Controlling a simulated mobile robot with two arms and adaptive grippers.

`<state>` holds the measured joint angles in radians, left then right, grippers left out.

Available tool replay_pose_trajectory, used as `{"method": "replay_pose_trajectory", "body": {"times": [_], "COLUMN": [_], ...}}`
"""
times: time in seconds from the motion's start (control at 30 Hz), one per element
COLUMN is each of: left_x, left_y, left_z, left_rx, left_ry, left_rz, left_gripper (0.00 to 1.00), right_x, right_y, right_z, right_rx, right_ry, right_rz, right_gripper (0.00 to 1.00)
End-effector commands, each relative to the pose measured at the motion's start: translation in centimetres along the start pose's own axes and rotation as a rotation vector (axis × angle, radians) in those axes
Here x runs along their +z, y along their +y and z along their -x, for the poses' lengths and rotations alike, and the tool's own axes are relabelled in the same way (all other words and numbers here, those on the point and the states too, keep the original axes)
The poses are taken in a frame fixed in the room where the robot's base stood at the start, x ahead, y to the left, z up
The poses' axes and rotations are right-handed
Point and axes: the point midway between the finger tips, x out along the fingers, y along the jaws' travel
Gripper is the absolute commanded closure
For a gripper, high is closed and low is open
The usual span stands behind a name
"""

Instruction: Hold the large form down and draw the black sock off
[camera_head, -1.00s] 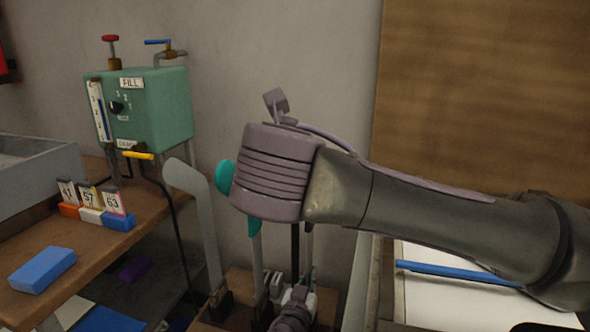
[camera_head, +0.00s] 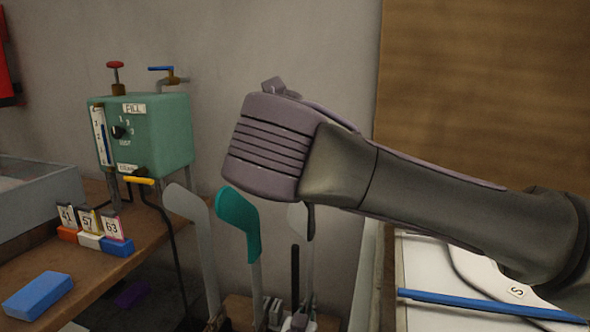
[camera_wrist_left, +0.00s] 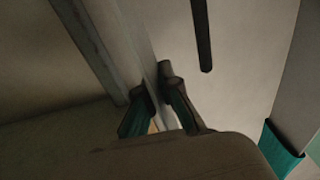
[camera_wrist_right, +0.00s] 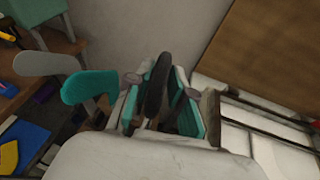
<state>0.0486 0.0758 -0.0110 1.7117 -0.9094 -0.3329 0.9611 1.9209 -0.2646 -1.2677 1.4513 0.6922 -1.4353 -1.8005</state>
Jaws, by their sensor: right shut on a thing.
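My right gripper (camera_wrist_right: 162,100) is shut on the black sock (camera_wrist_right: 158,85), whose dark fabric stands between its teal pads. In the head view its mauve housing hides the fingers, and a dark end of the sock (camera_head: 311,222) hangs below it. The large form (camera_head: 297,220), light grey, stands just beneath; its visible part looks bare and the rest is hidden behind my gripper. My left gripper (camera_wrist_left: 156,88) has its fingers on both sides of the pale form leg (camera_wrist_left: 135,30). In the head view it shows only slightly at the bottom edge (camera_head: 300,319).
A form with a teal sock (camera_head: 238,215) and a bare grey form (camera_head: 190,210) stand close left. A black upright bar (camera_head: 295,270) rises from the rack. A green fill box (camera_head: 160,135), number cards and a blue block (camera_head: 38,295) are left; a white board lies right.

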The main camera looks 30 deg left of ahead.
Motion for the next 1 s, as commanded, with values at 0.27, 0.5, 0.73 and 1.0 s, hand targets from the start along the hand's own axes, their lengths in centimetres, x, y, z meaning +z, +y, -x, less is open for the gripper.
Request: {"method": "replay_pose_trajectory", "body": {"times": [0.27,0.5,0.73,1.0], "left_x": [0.1,0.1,0.1,0.1], "left_y": [0.2,0.2,0.2,0.1], "left_z": [0.1,0.1,0.1,0.0], "left_rx": [0.004,0.004,0.004,0.003], "left_ry": [-0.002,-0.002,-0.002,-0.002], "left_rz": [-0.001,-0.001,-0.001,-0.001], "left_gripper": [1.00,1.00,1.00,1.00], "right_x": [2.5,4.6,6.5,8.8], "right_y": [0.4,0.5,0.7,0.8], "right_z": [0.9,1.6,2.2,2.9], "right_rx": [0.006,0.005,0.005,0.003], "right_ry": [-0.004,-0.003,-0.002,-0.001], "right_rz": [-0.003,-0.003,-0.002,-0.002], "right_gripper": [1.00,1.00,1.00,1.00]}}
